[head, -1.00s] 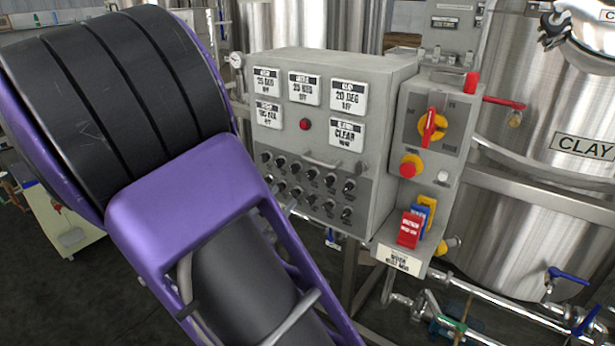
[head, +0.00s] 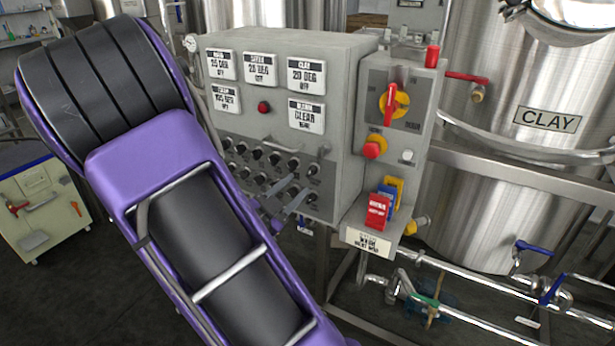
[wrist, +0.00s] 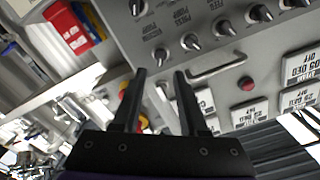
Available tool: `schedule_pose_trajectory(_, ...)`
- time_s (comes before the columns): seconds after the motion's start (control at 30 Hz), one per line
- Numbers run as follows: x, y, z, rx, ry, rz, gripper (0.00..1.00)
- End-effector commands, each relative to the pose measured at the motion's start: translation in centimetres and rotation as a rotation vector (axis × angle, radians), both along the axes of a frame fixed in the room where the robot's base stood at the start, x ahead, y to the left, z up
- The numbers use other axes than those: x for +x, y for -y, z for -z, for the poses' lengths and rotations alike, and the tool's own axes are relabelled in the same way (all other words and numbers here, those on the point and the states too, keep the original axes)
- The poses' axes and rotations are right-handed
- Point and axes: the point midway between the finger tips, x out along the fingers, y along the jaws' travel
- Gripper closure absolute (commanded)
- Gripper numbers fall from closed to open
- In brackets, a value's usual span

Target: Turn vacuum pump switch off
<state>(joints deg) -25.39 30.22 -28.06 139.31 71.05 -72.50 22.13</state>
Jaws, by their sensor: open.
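I cannot tell whether the fingers touch either switch.
A bar handle (wrist: 216,68) crosses the panel close to my fingers. White display plates (head: 305,76) and a red lamp (head: 264,107) sit above. A side box has a red-yellow main switch (head: 393,102) and a red button (head: 374,147). Steel tanks (head: 480,190) and pipes stand right.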

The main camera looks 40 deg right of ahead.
Motion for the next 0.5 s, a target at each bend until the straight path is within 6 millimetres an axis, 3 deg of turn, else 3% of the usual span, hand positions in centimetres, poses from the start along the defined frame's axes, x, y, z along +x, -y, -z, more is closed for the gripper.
schedule_pose_trajectory(0.2, 1.5, 3.9, 0.0, -0.001, -0.001, 0.004, 0.57)
schedule_pose_trajectory(0.5, 2.4, 5.9, 0.0, -0.001, -0.001, 0.000, 0.57)
